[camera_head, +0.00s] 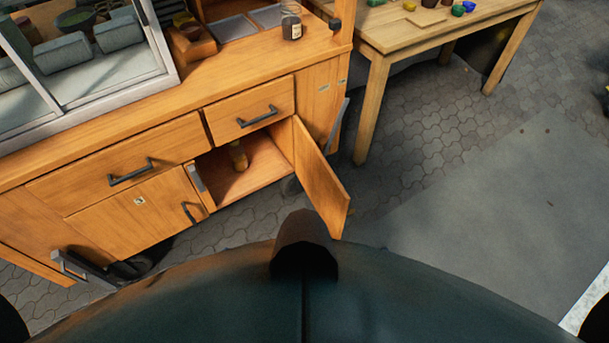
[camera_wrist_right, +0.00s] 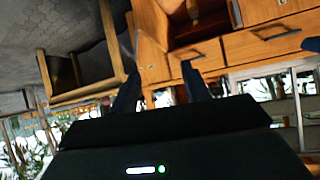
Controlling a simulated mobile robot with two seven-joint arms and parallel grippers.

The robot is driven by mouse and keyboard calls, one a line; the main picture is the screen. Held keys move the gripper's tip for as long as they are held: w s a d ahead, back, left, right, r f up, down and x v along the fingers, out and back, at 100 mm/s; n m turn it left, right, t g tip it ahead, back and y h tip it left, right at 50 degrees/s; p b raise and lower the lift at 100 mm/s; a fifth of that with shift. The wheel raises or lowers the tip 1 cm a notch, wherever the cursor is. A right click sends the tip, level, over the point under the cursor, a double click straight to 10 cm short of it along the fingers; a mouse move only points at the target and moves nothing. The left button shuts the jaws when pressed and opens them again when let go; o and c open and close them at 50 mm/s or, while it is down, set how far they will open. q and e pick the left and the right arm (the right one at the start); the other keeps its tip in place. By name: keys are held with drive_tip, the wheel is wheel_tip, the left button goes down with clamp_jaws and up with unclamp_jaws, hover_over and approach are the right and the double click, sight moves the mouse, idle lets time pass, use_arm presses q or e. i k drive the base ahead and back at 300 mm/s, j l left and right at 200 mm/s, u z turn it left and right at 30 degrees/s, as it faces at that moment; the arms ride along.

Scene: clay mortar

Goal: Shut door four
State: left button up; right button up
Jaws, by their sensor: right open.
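A wooden cabinet door (camera_head: 322,180) stands wide open at the right part of the wooden cart (camera_head: 190,75) in the head view. I cannot read a number on it. Its open compartment (camera_head: 255,165) holds a small bottle (camera_head: 238,155). In the right wrist view the cart is upside down, with a drawer handle (camera_wrist_right: 196,54) beyond the fingers. My right gripper (camera_wrist_right: 160,90) is open and empty, with its two dark fingers apart, pointing toward the cart. It does not show in the head view. My left gripper is in neither view.
Another cart door (camera_head: 135,215) to the left is shut, below drawers. A wooden table (camera_head: 420,30) with small coloured pots stands at the right. The paved floor (camera_head: 430,130) right of the open door is clear.

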sight(326, 194)
drive_tip(key=l+u, duration=0.5)
drive_tip(key=u, duration=0.2)
drive_tip(key=l+u, duration=0.25)
drive_tip(key=u, duration=0.15)
drive_tip(key=l+u, duration=0.15)
drive_tip(key=l, duration=0.2)
drive_tip(key=k+l+u, duration=0.1)
drive_tip(key=l, duration=0.25)
drive_tip(key=k+l+u, duration=0.15)
drive_tip(key=l, duration=0.15)
drive_tip(key=k+l, duration=0.1)
drive_tip(key=l, duration=0.25)
drive_tip(key=k+l, duration=0.15)
drive_tip(key=l, duration=0.2)
drive_tip(key=k+l, duration=0.1)
drive_tip(key=l, duration=0.25)
drive_tip(key=l+u, duration=0.15)
drive_tip(key=l, duration=0.35)
drive_tip(key=i+l, duration=0.15)
drive_tip(key=i+l+u, duration=0.1)
drive_tip(key=l, duration=0.25)
